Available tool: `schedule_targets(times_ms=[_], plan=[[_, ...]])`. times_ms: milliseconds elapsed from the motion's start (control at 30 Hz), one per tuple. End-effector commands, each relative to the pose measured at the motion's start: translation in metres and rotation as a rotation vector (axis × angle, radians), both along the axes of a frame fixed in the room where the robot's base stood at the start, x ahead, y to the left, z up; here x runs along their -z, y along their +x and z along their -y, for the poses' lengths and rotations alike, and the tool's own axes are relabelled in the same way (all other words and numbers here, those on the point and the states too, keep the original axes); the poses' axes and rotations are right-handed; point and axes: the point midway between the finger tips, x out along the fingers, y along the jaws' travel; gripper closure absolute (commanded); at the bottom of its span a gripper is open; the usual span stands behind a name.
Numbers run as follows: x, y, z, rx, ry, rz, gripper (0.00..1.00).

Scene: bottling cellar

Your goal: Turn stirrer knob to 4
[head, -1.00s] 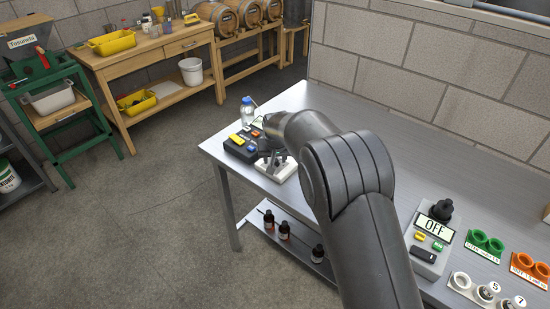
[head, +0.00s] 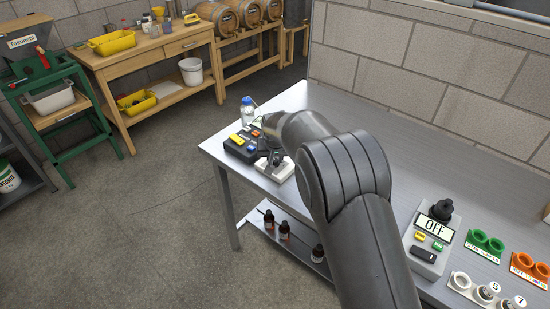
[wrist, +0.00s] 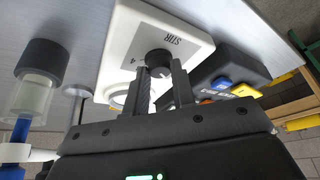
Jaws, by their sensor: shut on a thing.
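The stirrer is a white box (wrist: 122,45) marked STIR, with a dark round knob (wrist: 158,62) and the numeral 4 printed beside the knob. My gripper (wrist: 160,78) has its two fingers closed around the knob in the wrist view. The knob's pointer cannot be made out, so its setting is unclear. In the head view the white box (head: 281,171) stands near the left end of the steel bench, and my gripper (head: 272,158) is over it, partly hidden by my arm.
A dark box with yellow and blue buttons (head: 238,150) stands close beside the stirrer. A grey unit reading OFF (head: 434,224) and green (head: 486,243) and orange (head: 528,268) ring holders are at the right. The middle of the bench (head: 330,110) looks clear.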

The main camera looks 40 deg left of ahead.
Motion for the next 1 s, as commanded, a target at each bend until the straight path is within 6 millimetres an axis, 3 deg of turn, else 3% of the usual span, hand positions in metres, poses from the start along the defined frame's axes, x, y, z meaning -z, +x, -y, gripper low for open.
schedule_targets(times_ms=[267, 1000], plan=[[-0.0002, -0.0018, -0.0019, 0.161, -0.002, 0.003, 0.99], [0.0000, -0.0022, -0.0076, 0.858, 0.000, 0.002, 0.99]])
